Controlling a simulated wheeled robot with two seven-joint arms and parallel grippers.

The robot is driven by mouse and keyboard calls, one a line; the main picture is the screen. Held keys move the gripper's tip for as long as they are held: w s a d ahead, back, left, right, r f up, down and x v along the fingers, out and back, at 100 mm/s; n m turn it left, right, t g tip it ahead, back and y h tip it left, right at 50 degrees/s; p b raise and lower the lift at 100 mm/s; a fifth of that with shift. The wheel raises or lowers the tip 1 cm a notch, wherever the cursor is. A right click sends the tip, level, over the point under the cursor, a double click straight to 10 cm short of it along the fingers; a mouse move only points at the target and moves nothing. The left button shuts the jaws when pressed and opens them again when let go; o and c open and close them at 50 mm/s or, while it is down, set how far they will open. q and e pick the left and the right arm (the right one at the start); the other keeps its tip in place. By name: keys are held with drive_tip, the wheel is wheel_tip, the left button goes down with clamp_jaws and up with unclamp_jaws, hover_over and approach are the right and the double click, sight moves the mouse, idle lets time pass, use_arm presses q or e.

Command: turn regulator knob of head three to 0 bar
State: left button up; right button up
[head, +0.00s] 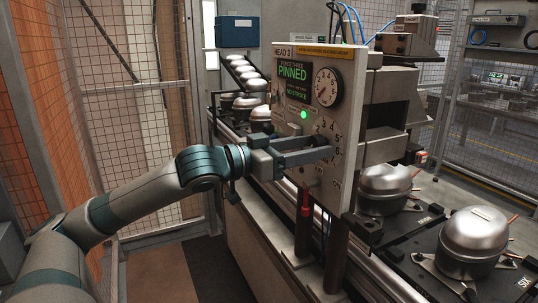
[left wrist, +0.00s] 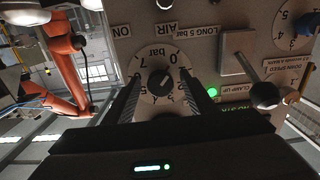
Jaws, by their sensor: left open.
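The regulator knob (left wrist: 158,83) is a small dark knob at the middle of a pale round dial (left wrist: 150,58) marked "0 bar" and numbers, upside down in the left wrist view. Its exact setting is too small to tell. In the head view the dial (head: 327,126) on the "HEAD 3" panel (head: 345,75) is partly hidden by my left gripper (head: 328,146). That gripper is open. In the left wrist view its two fingers (left wrist: 162,76) stand one on each side of the knob, seemingly with gaps. My right gripper is not in view.
A gauge (head: 328,87), a green lamp (head: 303,115) and a screen reading "PINNED" (head: 292,72) are on the panel. A lever with a dark ball (left wrist: 265,95) stands out beside the dial. Silver compressors (head: 474,234) sit on pallets at right. Mesh fencing (head: 115,95) is at left.

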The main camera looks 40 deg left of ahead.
use_arm(q)
drive_tip(key=shift+s+a, duration=0.1)
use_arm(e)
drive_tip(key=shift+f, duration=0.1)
use_arm(q)
drive_tip(key=b+v, duration=0.4)
drive_tip(key=v, duration=1.3)
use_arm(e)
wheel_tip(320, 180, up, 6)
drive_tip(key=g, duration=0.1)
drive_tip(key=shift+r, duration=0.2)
use_arm(q)
drive_tip(key=shift+f, duration=0.1)
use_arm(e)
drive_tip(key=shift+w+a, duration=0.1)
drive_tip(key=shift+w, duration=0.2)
